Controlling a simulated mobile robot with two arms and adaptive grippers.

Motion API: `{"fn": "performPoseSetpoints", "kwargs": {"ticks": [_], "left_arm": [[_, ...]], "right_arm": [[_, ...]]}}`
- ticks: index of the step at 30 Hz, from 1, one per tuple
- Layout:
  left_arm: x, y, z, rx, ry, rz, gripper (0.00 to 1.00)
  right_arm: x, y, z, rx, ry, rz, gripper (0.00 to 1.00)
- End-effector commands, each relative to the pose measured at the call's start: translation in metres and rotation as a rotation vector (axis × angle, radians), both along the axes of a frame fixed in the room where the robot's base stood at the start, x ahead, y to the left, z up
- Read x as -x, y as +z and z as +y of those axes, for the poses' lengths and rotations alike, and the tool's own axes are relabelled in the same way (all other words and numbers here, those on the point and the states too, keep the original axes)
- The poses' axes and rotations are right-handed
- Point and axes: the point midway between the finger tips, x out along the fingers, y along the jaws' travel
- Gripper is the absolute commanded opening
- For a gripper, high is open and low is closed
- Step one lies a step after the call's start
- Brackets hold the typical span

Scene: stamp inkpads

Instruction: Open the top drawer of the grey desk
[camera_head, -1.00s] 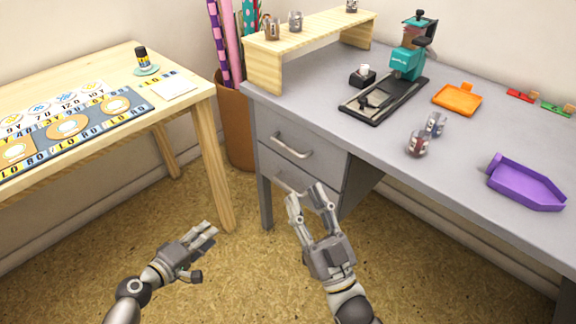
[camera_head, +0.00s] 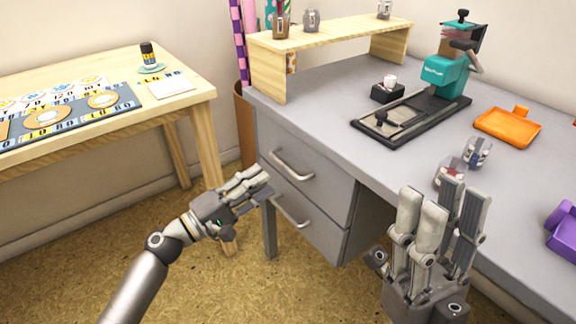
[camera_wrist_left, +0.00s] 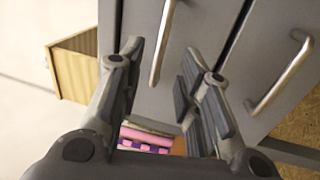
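The grey desk (camera_head: 330,128) has two drawers on its left side, both closed. The top drawer (camera_head: 325,182) has a curved metal handle (camera_head: 292,166). The lower drawer has a similar handle (camera_head: 291,211). My left gripper (camera_head: 262,182) is just left of the drawer fronts in the head view, open and empty. In the left wrist view the top handle (camera_wrist_left: 161,45) lies ahead, between the directions of the two spread fingers, with the lower handle (camera_wrist_left: 281,76) to the right. Neither handle is visibly gripped. My right gripper (camera_head: 445,205) is open and empty in front of the desk.
A wooden table (camera_head: 205,98) stands at the left, its leg behind my left gripper. On the desk are a wooden shelf (camera_head: 330,38), a teal stamping press (camera_head: 445,75), an orange tray (camera_head: 507,126), small glass jars and a purple tray (camera_head: 563,230). Floor before the drawers is clear.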

Motion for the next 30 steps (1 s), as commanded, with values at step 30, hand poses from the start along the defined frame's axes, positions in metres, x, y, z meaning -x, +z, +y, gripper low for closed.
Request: {"fn": "performPoseSetpoints", "kwargs": {"ticks": [30], "left_arm": [[-0.044, 0.013, -0.06, -0.001, 0.002, 0.0, 0.07]], "right_arm": [[0.011, -0.001, -0.002, -0.018, 0.004, -0.055, 0.35]]}}
